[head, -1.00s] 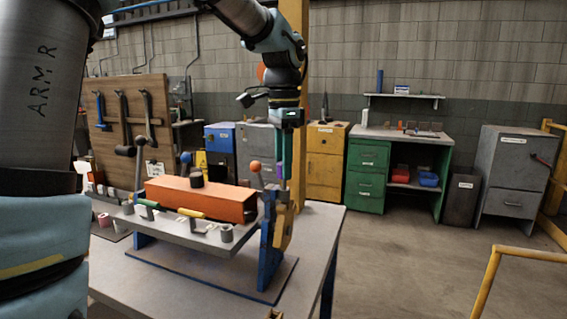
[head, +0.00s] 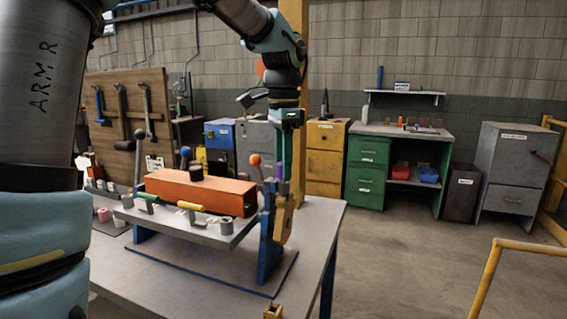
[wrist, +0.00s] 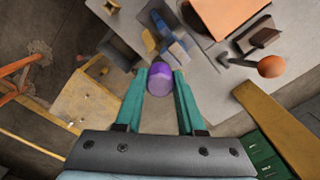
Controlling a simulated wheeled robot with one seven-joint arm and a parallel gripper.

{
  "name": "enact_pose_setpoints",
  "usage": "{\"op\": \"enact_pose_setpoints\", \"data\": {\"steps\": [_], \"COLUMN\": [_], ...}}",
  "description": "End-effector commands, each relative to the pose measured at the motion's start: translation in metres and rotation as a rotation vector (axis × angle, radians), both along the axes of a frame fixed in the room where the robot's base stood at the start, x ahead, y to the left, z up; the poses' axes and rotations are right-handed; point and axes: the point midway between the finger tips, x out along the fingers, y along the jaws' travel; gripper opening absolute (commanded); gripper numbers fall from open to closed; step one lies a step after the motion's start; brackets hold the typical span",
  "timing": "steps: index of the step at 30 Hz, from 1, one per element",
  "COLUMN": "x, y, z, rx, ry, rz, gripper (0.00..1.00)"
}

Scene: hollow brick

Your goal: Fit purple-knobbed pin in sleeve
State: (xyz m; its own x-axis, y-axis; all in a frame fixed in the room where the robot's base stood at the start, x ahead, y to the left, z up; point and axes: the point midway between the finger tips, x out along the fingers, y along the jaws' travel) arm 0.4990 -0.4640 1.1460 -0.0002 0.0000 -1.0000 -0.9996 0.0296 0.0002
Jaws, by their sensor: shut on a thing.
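My gripper (wrist: 161,82) is shut on the purple-knobbed pin (wrist: 161,75). Its teal fingers flank the round purple knob in the wrist view. In the head view the purple shows as a small patch (head: 280,171) below my fingers, at the right end of the bench fixture. A blue upright (head: 268,240) and a yellow lever-like part (head: 284,217) stand directly below it. In the wrist view, blue fixture parts (wrist: 174,46) lie just beyond the knob. The pin's shank is hidden. I cannot make out the sleeve or tell whether the pin is in it.
An orange beam (head: 210,194) lies on the fixture's grey plate, close left of my gripper. A grey table (head: 318,222) carries the fixture. A yellow rail (head: 491,265) is at right, with open floor between.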

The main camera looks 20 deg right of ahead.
Motion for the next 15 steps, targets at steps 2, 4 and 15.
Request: {"op": "enact_pose_setpoints", "data": {"steps": [2, 4, 15], "x": [0.0000, 0.0000, 0.0000], "y": [0.0000, 0.0001, 0.0000], "z": [-0.0020, -0.0030, -0.0034], "rx": [0.000, 0.000, 0.000], "ry": [0.000, 0.000, 0.000], "rz": [0.000, 0.000, 0.000], "gripper": [0.00, 0.00, 0.44]}}
